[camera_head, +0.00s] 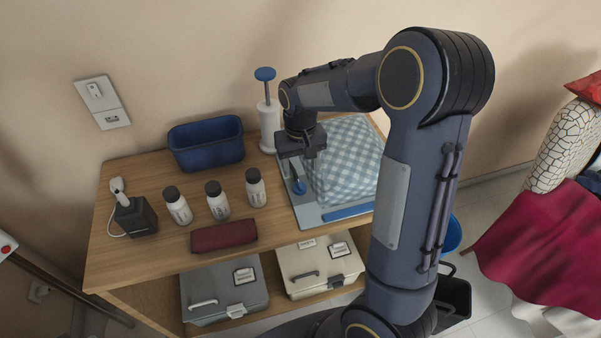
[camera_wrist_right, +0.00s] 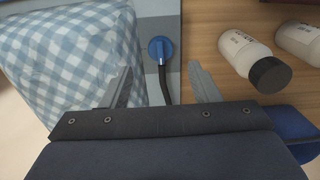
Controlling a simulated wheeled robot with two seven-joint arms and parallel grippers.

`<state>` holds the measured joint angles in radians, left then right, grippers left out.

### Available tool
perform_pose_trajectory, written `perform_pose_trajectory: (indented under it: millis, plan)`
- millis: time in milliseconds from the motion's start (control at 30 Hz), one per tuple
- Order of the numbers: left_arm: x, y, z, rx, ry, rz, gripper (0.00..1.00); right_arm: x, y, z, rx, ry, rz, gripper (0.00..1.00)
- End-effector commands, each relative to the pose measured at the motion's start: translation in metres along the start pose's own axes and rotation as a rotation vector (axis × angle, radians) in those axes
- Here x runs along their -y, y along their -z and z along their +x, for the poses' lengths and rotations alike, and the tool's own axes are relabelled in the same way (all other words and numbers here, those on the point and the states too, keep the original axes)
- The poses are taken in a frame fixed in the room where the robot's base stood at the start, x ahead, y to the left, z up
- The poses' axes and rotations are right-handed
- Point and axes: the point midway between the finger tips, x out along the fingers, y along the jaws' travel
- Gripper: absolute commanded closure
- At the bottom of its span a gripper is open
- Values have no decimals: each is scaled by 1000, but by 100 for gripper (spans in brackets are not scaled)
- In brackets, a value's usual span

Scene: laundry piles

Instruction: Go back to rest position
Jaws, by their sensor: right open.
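My right gripper (camera_head: 300,163) is over the left part of a grey board on the wooden table, beside a blue-and-white checked cloth bundle (camera_head: 348,165). A blue round knob (camera_wrist_right: 160,48) with a dark stem shows beyond the fingertips. The checked bundle (camera_wrist_right: 70,50) lies to the left of it in that view. My left gripper is not in view.
The wooden table (camera_head: 130,255) holds a blue bin (camera_head: 206,143), several white bottles (camera_head: 218,200), a dark red folded cloth (camera_head: 223,236) and a white pump dispenser (camera_head: 269,120). Lidded boxes (camera_head: 225,290) sit on the shelf below. A crimson cloth (camera_head: 540,240) drapes at the right.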

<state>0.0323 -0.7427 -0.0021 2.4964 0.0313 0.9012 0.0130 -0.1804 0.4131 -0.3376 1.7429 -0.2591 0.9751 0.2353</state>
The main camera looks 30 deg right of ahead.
Motion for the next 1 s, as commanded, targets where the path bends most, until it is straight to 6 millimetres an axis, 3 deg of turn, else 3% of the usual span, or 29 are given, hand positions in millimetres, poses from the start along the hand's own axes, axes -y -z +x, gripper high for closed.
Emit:
perform_pose_trajectory:
  millis: [667, 767, 867, 1000]
  plan:
    - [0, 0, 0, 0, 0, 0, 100, 0, -4, -10, -5, 14, 2, 45]
    - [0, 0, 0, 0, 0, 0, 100, -1, -18, -24, -26, 62, 7, 45]
    - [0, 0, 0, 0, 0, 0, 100, -2, -45, -46, -68, 143, 10, 45]
    - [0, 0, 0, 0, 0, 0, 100, 2, -98, -76, -153, 266, -3, 45]
